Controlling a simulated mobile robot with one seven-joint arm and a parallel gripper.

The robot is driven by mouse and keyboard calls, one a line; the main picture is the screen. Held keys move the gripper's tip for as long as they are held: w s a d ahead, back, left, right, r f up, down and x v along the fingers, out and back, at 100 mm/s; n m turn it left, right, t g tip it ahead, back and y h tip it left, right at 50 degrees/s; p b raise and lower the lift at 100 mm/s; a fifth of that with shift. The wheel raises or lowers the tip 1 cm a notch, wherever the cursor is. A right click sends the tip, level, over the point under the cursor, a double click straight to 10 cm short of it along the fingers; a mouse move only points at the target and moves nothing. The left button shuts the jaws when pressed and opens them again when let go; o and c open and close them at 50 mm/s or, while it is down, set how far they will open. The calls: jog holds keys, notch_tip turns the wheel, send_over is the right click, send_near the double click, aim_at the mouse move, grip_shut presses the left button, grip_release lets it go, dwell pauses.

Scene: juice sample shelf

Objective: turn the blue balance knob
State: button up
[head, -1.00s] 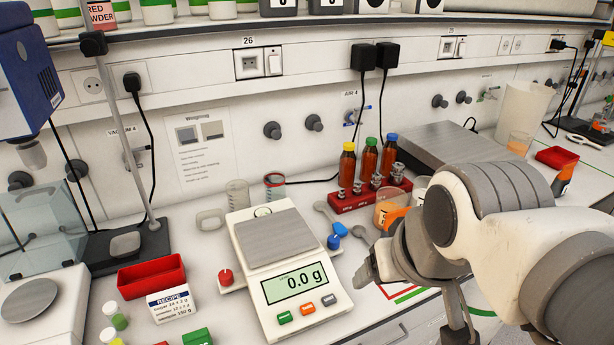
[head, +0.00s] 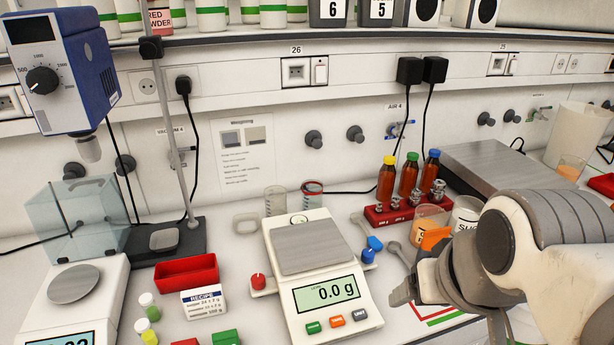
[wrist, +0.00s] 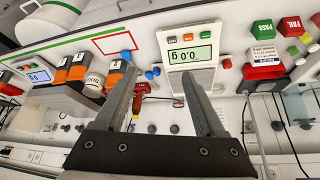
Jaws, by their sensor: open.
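The balance (head: 312,262) is white with a grey pan, and its display reads 0.0 g. Its blue knob (head: 368,257) sits on its right side, close to a blue-ended scoop (head: 374,243). A red knob (head: 258,282) is on the left side. My gripper (head: 402,292) is to the right of the balance, in front of the blue knob and apart from it. In the wrist view, my open, empty fingers (wrist: 160,76) point toward the balance, which appears upside down, and the small blue knob (wrist: 156,71) shows between them.
A metal scoop (head: 398,252) lies near my gripper. A red tray (head: 186,271) and recipe card (head: 204,303) are left of the balance.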

jog(key=shift+c, duration=1.1)
jog(key=shift+w+r, duration=0.2)
jog(key=shift+c, duration=0.4)
jog(key=w+r+g+p, duration=0.1)
jog(key=w+r+p, duration=0.15)
jog(key=w, duration=0.55)
jog(key=n+g+p, duration=0.3)
jog(key=g, duration=0.2)
send_over(368, 252)
notch_tip(368, 252, down, 10)
jog(key=r, duration=0.1)
notch_tip(368, 252, down, 18)
jog(key=shift+r+p, duration=0.15)
jog(key=shift+p, duration=0.45)
